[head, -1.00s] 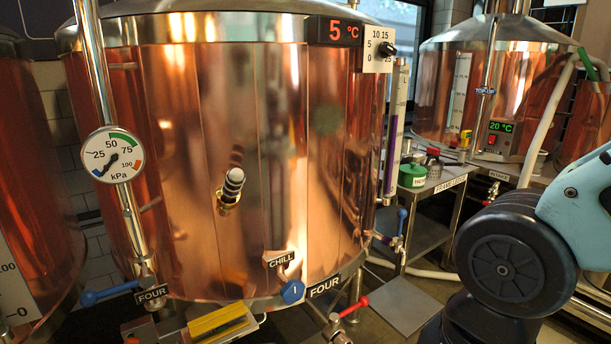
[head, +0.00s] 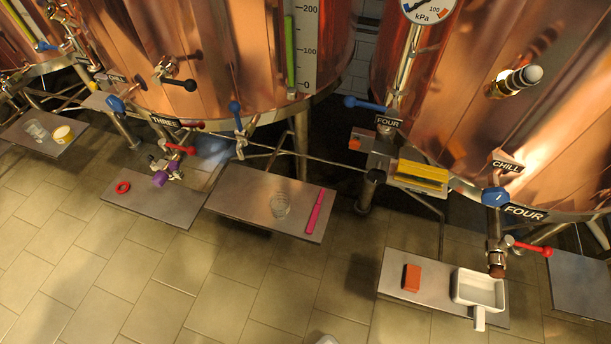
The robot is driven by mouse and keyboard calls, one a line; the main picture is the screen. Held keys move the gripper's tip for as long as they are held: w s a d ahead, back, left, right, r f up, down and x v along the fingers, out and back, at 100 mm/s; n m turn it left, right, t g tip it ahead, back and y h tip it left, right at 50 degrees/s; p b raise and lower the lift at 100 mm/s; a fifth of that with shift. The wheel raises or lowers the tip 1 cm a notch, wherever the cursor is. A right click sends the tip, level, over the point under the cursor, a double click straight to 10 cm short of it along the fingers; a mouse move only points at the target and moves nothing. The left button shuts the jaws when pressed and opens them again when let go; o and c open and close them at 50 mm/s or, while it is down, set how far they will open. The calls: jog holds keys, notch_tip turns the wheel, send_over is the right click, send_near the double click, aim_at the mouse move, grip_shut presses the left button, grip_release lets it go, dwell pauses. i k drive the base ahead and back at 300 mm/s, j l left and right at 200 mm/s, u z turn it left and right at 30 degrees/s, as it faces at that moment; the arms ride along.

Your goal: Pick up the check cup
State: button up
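No label marks a check cup, so I cannot tell which vessel it is. A clear glass cup (head: 280,205) stands on the middle metal shelf (head: 240,204), beside a pink stick. A white square vessel with a handle (head: 478,290) sits on the front right shelf (head: 430,296), below a tap. A small yellow-and-white cup (head: 62,134) stands on the far left shelf (head: 22,141), next to a clear glass vessel (head: 37,130).
An orange block (head: 412,277) lies left of the white vessel. A pink stick (head: 315,212) lies near the middle shelf's right end. A red ring (head: 123,187) lies on another low shelf. Copper tanks with valve handles stand behind. The tiled floor (head: 150,270) in front is clear.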

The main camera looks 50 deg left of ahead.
aim_at(279, 200)
jog(key=u, duration=1.95)
jog(key=l+u, duration=0.35)
jog(key=l, duration=0.3)
jog(key=i, duration=0.05)
